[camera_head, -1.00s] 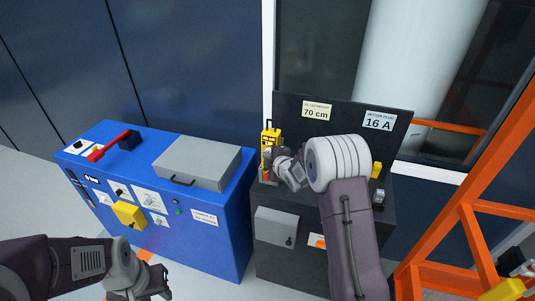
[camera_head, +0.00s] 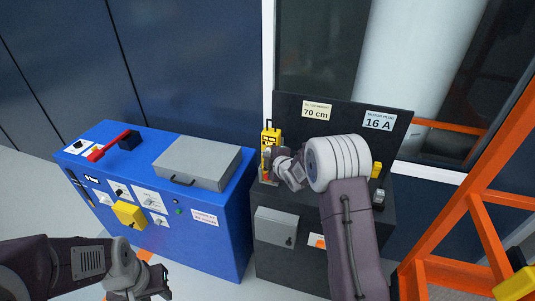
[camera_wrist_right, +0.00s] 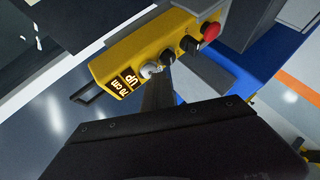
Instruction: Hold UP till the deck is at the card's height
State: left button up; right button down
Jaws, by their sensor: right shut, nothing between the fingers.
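The card (camera_head: 317,110) on the dark panel reads 70 cm. The yellow control pendant (camera_head: 271,137) stands at the left of the dark cabinet. In the right wrist view the pendant (camera_wrist_right: 125,66) shows the word UP beside a reading that looks like 70 cm, a round grey button (camera_wrist_right: 152,69), two dark knobs and a red knob. My right gripper (camera_head: 270,160) is shut and empty, its dark fingertips (camera_wrist_right: 156,88) at the grey button, seemingly touching it. The orange lift frame (camera_head: 455,210) stands at right; its deck is not clearly visible. My left gripper (camera_head: 160,282) hangs at lower left.
A blue cabinet (camera_head: 225,235) with a grey lidded box (camera_head: 197,162), a red lever (camera_head: 105,148) and a yellow block (camera_head: 130,214) stands at left. The dark cabinet (camera_head: 275,252) has a 16 A card (camera_head: 378,121) above it. A yellow part (camera_head: 517,284) sits at the lower right.

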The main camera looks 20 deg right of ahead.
jog(key=shift+s+a+b, duration=0.55)
jog(key=shift+s+b, duration=0.1)
jog(key=shift+s, duration=0.15)
jog(key=s+a+b, duration=0.1)
jog(key=s, duration=0.1)
jog(key=s+a+b, duration=0.1)
jog(key=s, duration=0.1)
jog(key=shift+a+b, duration=0.4)
dwell(0.5)
